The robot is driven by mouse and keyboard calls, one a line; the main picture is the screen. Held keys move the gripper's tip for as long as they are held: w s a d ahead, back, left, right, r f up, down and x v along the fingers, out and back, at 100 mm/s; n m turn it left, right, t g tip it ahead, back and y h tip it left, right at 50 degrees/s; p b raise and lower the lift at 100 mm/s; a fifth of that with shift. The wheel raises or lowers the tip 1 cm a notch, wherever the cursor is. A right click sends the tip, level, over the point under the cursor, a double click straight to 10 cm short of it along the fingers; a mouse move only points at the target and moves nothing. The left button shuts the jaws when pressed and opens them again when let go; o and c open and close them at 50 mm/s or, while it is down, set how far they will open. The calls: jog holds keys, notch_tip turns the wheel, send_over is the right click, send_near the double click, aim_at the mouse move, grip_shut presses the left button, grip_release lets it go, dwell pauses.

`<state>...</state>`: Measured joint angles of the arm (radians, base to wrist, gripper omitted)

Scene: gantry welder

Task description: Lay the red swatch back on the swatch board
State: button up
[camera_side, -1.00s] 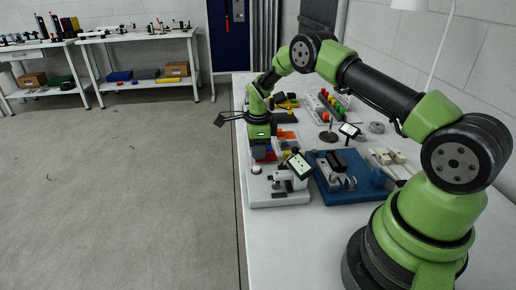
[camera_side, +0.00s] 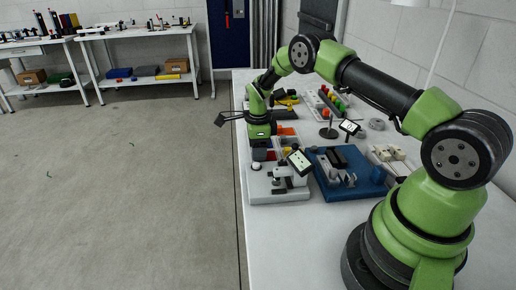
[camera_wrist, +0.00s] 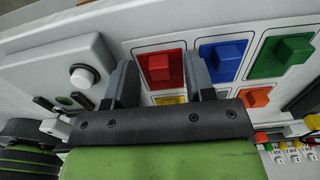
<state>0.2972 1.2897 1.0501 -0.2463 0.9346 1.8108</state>
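The red swatch (camera_wrist: 160,68), a red plate with a raised middle block, lies in the top left outlined cell of the light swatch board (camera_wrist: 191,42) in the wrist view. My gripper (camera_wrist: 161,75) is over it, with one dark finger on each side of the swatch. The fingers stand apart, with visible space between them and the raised block. The swatch's near edge is partly hidden. In the side view my gripper (camera_side: 260,145) is low over the board, and its fingertips are hard to make out.
Blue (camera_wrist: 222,58), green (camera_wrist: 286,54), yellow (camera_wrist: 170,100) and orange (camera_wrist: 255,97) swatches lie in neighbouring cells. A white round button (camera_wrist: 82,77) is left of the board. A tilted display (camera_side: 299,161) and a blue fixture base (camera_side: 352,187) stand close by. The table's front is clear.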

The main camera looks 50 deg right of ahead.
notch_tip(320, 180, up, 10)
dwell(0.6)
jog(key=s+a+r+n+t, duration=0.1)
jog(key=s+a+r+n, duration=0.25)
jog(key=r, duration=0.25)
jog(key=s+a+r+n+t, duration=0.1)
jog(key=s+a+r+n, duration=0.1)
jog(key=r+n, duration=0.3)
jog(key=s+a+r+n+t, duration=0.2)
jog(key=s+a+r, duration=0.1)
jog(key=r, duration=0.4)
jog(key=s+a+r+n+t+y, duration=0.1)
jog(key=s+a+n, duration=0.2)
jog(key=s+n, duration=0.3)
jog(key=s+a+r+n+t+y, duration=0.1)
jog(key=s+a+n+t, duration=0.1)
jog(key=s+n, duration=0.4)
jog(key=s+a, duration=0.1)
jog(key=s, duration=0.4)
jog(key=shift+a, duration=0.2)
